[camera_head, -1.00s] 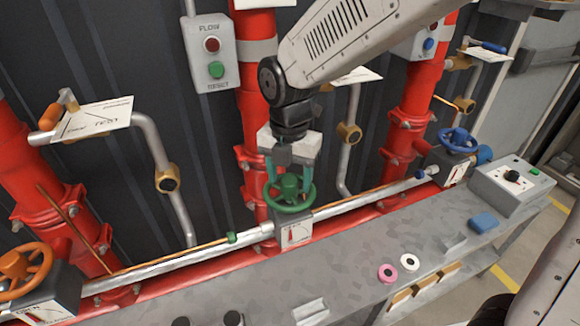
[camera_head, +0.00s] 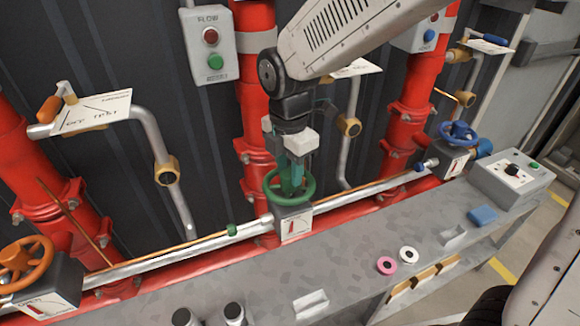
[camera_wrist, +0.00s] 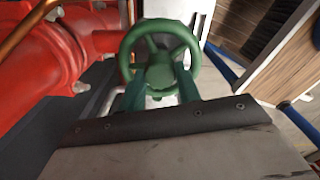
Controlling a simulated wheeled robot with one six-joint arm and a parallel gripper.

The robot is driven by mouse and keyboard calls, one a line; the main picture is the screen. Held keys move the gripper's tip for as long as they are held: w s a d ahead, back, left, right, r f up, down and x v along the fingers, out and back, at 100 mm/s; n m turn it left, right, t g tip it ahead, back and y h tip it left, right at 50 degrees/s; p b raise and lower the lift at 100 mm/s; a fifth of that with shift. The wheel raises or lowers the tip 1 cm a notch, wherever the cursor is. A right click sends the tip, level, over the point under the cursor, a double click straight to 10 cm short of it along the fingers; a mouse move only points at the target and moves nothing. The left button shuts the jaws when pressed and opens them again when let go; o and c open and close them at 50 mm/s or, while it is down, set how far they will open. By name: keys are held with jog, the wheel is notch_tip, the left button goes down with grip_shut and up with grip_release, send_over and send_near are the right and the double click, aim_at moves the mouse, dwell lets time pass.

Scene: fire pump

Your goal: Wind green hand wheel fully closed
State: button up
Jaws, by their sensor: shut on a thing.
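The green hand wheel (camera_head: 312,186) sits on top of a grey valve box with a white dial face (camera_head: 296,226) and a red pointer, on the silver pipe in the middle of the head view. My gripper (camera_head: 291,186) comes down on the wheel from above, with its fingers inside the rim, shut on the wheel's middle part. In the wrist view the wheel (camera_wrist: 160,26) is straight ahead, and my two green fingers (camera_wrist: 160,92) reach its hub from both sides. The exact contact is partly hidden. The pointer's exact reading is too small to tell.
An orange hand wheel (camera_head: 24,262) is at the left and a blue one (camera_head: 458,133) at the right. Red pipes (camera_head: 262,95) stand behind. A grey bench (camera_head: 345,255) in front carries pink and white rings (camera_head: 386,265) and a control box (camera_head: 512,178).

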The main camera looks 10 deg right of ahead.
jog(key=shift+m, duration=1.1)
jog(key=m, duration=0.3)
jog(key=shift+m, duration=0.3)
jog(key=m, duration=0.4)
jog(key=shift+m, duration=0.3)
jog(key=shift+m, duration=1.2)
jog(key=m, duration=0.5)
jog(key=shift+m, duration=0.4)
